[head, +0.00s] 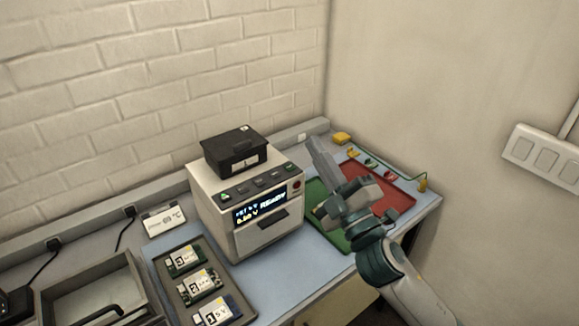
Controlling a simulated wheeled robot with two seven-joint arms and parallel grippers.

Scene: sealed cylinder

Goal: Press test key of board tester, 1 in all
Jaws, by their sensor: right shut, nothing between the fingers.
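The board tester (222,219) is a pale box on the bench with a lit display (259,206) that reads READY. A row of several dark keys (257,182) runs along its sloped top edge; the leftmost bears a green mark. The key lettering is too small to read. A round red button (297,185) sits at the right of the front. My right gripper (311,143) is shut and empty, raised to the right of the tester and apart from the keys. My left gripper is not in view.
A black printer-like box (236,151) stands on the tester. A dark tray (213,275) with 3 boards lies at its left front. Green (314,197) and red (402,190) trays lie to the right, partly behind my right arm. A small white display (164,222) stands left.

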